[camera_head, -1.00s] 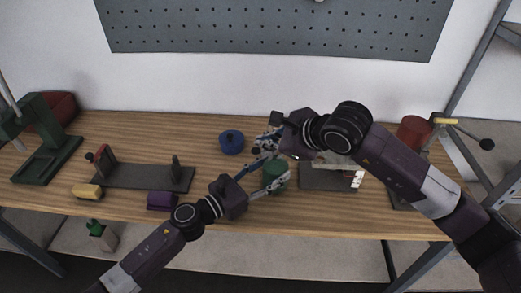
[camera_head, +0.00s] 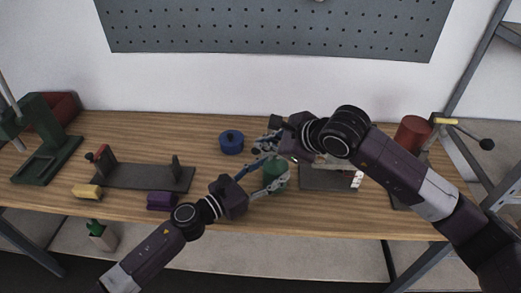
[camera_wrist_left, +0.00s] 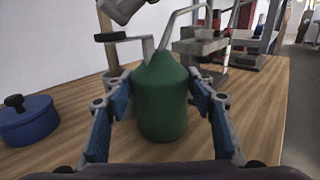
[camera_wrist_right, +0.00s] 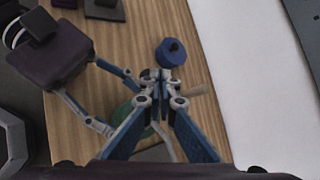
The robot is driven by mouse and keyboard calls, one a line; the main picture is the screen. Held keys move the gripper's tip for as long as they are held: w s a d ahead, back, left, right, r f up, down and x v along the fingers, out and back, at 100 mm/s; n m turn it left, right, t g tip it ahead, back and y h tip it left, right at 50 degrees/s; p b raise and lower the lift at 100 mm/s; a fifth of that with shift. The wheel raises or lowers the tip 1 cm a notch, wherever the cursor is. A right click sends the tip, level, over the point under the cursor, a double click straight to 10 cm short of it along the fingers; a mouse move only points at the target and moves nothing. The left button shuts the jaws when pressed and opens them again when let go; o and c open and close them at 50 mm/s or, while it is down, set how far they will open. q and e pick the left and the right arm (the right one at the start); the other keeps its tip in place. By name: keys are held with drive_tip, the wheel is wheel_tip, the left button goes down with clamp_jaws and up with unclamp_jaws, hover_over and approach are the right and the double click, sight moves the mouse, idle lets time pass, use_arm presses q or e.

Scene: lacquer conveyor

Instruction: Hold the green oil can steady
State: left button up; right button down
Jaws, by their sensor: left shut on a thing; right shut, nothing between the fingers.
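The green oil can (camera_head: 274,181) stands upright on the wooden bench, with a thin bent spout at its top, clear in the left wrist view (camera_wrist_left: 162,105). My left gripper (camera_head: 277,172) is shut on the can's body, one finger on each side. My right gripper (camera_head: 262,149) is shut and empty, above and beside the can's top. In the right wrist view its fingertips (camera_wrist_right: 160,82) meet, and the can (camera_wrist_right: 124,114) shows partly behind the fingers. I cannot tell whether the right gripper touches the spout.
A blue lidded pot (camera_head: 231,142) stands behind and left of the can. A purple block (camera_head: 161,201), a yellow block (camera_head: 87,191) and a dark fixture (camera_head: 140,178) lie left. A grey plate (camera_head: 326,181) is right, a red cylinder (camera_head: 412,132) farther right. Bench between pot and fixture is free.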

drive_tip(key=shift+a+f, duration=0.1)
drive_tip(key=shift+f, duration=0.65)
idle(0.7)
idle(0.3)
drive_tip(key=shift+r, duration=1.15)
drive_tip(key=shift+r, duration=0.15)
drive_tip(key=r, duration=0.2)
drive_tip(key=d+r, duration=0.1)
drive_tip(key=r, duration=0.1)
drive_tip(key=shift+r, duration=0.35)
use_arm(q)
drive_tip(key=o, duration=1.4)
drive_tip(key=shift+o, duration=0.2)
